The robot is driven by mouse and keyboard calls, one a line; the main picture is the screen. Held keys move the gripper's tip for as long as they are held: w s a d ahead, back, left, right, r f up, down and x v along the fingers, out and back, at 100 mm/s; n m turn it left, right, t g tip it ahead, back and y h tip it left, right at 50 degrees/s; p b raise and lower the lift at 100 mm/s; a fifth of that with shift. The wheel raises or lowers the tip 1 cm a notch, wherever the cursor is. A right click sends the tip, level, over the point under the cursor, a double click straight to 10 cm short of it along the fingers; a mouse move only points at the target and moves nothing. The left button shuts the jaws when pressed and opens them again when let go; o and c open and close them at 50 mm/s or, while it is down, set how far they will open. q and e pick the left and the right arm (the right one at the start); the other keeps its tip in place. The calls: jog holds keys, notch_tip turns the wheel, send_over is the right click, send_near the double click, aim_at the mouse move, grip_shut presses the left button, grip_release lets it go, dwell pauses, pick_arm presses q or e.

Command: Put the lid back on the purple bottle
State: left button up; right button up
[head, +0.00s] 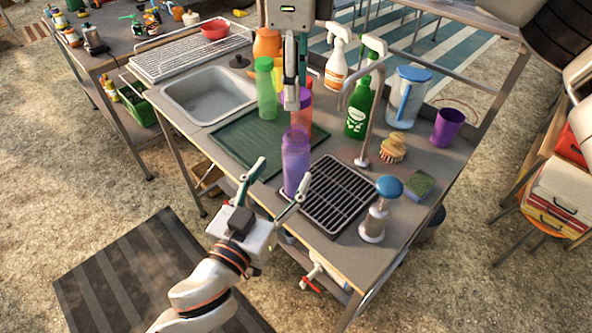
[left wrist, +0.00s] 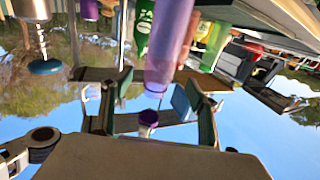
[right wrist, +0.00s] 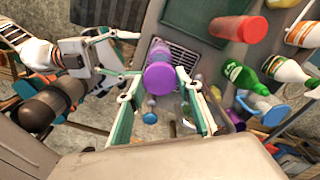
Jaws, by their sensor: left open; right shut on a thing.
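The translucent purple bottle (head: 295,168) stands upright on the bench at the left edge of the black drying rack (head: 345,195). Its open mouth shows in the left wrist view, where the bottle (left wrist: 171,40) appears upside down. My right gripper (head: 292,103) is shut on the purple lid (right wrist: 159,76) and holds it above the bottle; a gap between lid (left wrist: 148,117) and mouth shows in the left wrist view.
A red bottle (right wrist: 238,28) and a green bottle (head: 267,90) stand behind on the bench. A tap (head: 362,120) and a soap dispenser (head: 377,212) stand to the right, with spray bottles, a jug (head: 406,98) and a purple cup (head: 448,127).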

aim_at(291, 161)
pick_arm(q)
jog(key=x, duration=0.7)
jog(key=shift+w+d, duration=0.15)
jog(key=shift+w, duration=0.15)
jog(key=shift+c, duration=0.4)
grip_shut()
pick_arm(e)
jog(key=shift+f, duration=2.5)
jog(key=shift+f, duration=0.1)
jog(key=shift+f, duration=0.75)
jog(key=shift+f, duration=0.6)
